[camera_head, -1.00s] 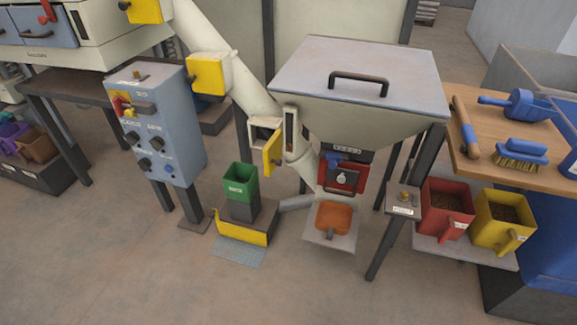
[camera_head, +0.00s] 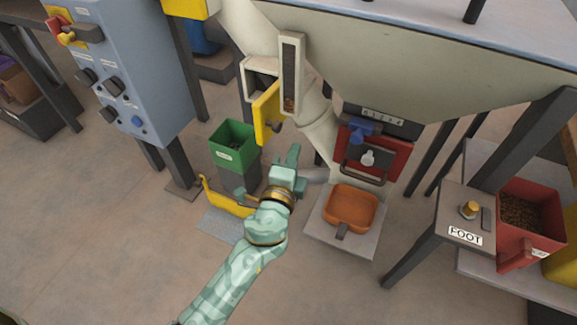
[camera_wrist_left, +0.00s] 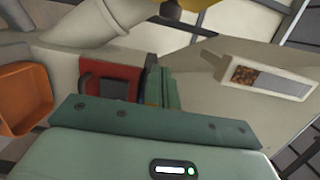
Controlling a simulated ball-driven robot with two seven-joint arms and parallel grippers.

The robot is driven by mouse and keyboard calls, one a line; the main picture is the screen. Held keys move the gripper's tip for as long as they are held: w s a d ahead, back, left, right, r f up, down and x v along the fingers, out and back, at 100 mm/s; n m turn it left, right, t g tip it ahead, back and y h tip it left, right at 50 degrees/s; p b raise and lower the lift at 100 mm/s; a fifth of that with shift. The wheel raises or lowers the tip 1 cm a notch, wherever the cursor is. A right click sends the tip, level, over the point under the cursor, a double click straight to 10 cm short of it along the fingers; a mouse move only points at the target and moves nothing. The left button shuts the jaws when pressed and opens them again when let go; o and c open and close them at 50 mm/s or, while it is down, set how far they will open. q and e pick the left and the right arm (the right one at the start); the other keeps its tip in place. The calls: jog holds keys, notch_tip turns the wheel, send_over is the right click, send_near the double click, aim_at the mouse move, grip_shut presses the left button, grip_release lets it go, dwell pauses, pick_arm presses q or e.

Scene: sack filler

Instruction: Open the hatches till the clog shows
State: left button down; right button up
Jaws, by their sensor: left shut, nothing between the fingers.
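The lowest yellow hatch (camera_head: 267,114) on the pale chute stands swung open, its dark knob towards me. The opening behind it (camera_head: 262,80) shows a pale inside, with no clog that I can make out. A higher yellow hatch (camera_head: 186,7) is cut off by the top edge and looks shut. My left gripper (camera_head: 293,156) is shut and empty, below and right of the open hatch, apart from it. In the left wrist view its fingers (camera_wrist_left: 163,92) point towards the chute, and the yellow hatch (camera_wrist_left: 205,13) shows at the top. My right gripper is out of view.
A narrow sight window (camera_head: 291,75) holds brown grain low down. A green bin (camera_head: 233,143) stands below the hatch, and an orange scoop-like tray (camera_head: 351,208) lies under the red spout panel (camera_head: 385,155). A blue control box (camera_head: 120,70) is left; the foot-switch stand (camera_head: 465,215) is right.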

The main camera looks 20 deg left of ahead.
pick_arm(q)
jog(key=w+a, duration=0.4)
jog(key=shift+a, duration=0.25)
dwell(0.3)
